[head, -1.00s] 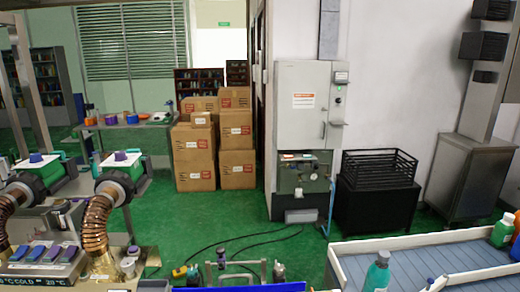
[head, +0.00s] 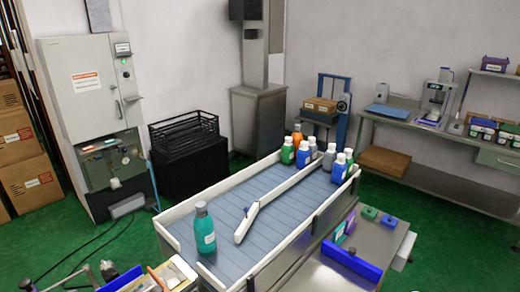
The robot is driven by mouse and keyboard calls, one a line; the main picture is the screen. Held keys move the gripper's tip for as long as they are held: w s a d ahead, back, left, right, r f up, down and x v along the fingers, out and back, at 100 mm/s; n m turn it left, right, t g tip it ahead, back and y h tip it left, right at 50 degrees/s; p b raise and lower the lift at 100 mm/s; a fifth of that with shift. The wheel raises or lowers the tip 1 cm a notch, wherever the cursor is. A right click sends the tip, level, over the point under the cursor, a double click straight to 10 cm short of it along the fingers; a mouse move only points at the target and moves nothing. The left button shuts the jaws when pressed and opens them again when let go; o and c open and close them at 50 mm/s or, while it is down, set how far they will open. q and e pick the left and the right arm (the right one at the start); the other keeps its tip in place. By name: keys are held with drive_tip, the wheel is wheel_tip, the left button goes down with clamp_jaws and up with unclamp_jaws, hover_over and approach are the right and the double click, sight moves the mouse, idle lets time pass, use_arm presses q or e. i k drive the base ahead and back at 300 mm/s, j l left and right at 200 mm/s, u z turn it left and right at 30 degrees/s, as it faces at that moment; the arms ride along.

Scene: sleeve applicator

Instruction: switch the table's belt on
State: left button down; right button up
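The table (head: 178,213) with the belt stands in the middle of the head view. Its top is a slatted blue-grey belt (head: 275,220) between white rails. A white angled guide (head: 248,222) lies across the belt. A teal bottle (head: 204,232) with a grey cap stands upright at the near left end. At the far end stand several bottles, among them a green bottle (head: 287,152), an orange bottle (head: 297,137) and a blue bottle (head: 339,169). I cannot make out a belt switch, and whether the belt runs cannot be told. Neither gripper is in view.
A steel side bench (head: 310,268) with a blue bar (head: 350,261) and small coloured pieces adjoins the table's right side. A grey cabinet (head: 90,100) and a black crate (head: 183,137) stand behind left. Cables cross the green floor at left. A workbench (head: 400,125) stands at back right.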

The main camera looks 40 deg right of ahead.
sight(411, 259)
drive_tip(key=z, duration=2.6)
drive_tip(key=i+l+u, duration=0.1)
drive_tip(key=l, duration=0.35)
drive_tip(key=i+l+u, duration=0.15)
drive_tip(key=l, duration=0.3)
drive_tip(key=i+l, duration=0.45)
drive_tip(key=l, duration=0.1)
